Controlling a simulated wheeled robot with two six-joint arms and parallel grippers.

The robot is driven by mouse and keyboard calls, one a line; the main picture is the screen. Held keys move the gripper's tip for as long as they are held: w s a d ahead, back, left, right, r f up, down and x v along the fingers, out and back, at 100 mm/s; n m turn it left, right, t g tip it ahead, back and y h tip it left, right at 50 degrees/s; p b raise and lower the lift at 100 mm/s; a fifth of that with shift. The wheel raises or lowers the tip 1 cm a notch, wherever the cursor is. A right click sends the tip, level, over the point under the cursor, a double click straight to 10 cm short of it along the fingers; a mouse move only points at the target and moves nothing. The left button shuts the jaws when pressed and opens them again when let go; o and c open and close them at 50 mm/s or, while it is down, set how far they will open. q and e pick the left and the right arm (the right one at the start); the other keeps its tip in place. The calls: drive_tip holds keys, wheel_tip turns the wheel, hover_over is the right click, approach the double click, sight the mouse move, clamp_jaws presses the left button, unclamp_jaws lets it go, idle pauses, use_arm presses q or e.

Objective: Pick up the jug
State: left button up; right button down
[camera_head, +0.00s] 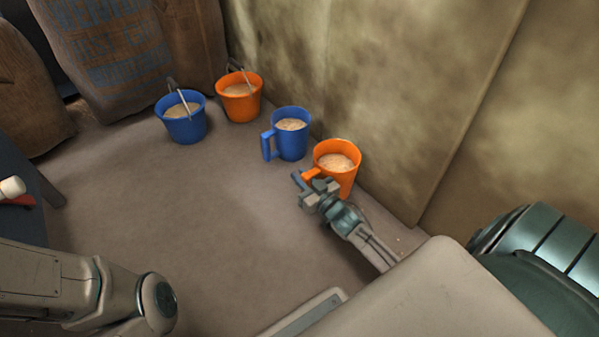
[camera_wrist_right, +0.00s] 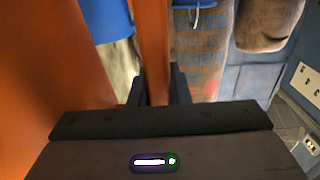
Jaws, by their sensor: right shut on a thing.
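An orange jug (camera_head: 341,166) filled with pale grainy material stands upright beside the wall in the head view. My right gripper (camera_head: 308,185) is at its handle, on the jug's left side. In the right wrist view the orange handle (camera_wrist_right: 155,50) runs between the two dark fingers, and my right gripper (camera_wrist_right: 158,88) is shut on it. The orange jug's body (camera_wrist_right: 60,70) fills the left of that view. A blue jug (camera_head: 291,138) with similar contents stands just behind and left of the orange one. My left gripper is out of view.
A blue bucket (camera_head: 183,118) and an orange bucket (camera_head: 239,98), both filled, stand farther back. Sacks (camera_head: 105,50) lean at the back left. A stained wall (camera_head: 390,90) runs close behind the jugs. The floor (camera_head: 200,200) left of the jugs is clear.

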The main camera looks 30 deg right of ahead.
drive_tip(key=s+a+r+p, duration=0.1)
drive_tip(key=s+a+p, duration=0.3)
drive_tip(key=s+p, duration=0.3)
drive_tip(key=shift+s+r, duration=0.35)
drive_tip(key=shift+s, duration=2.2)
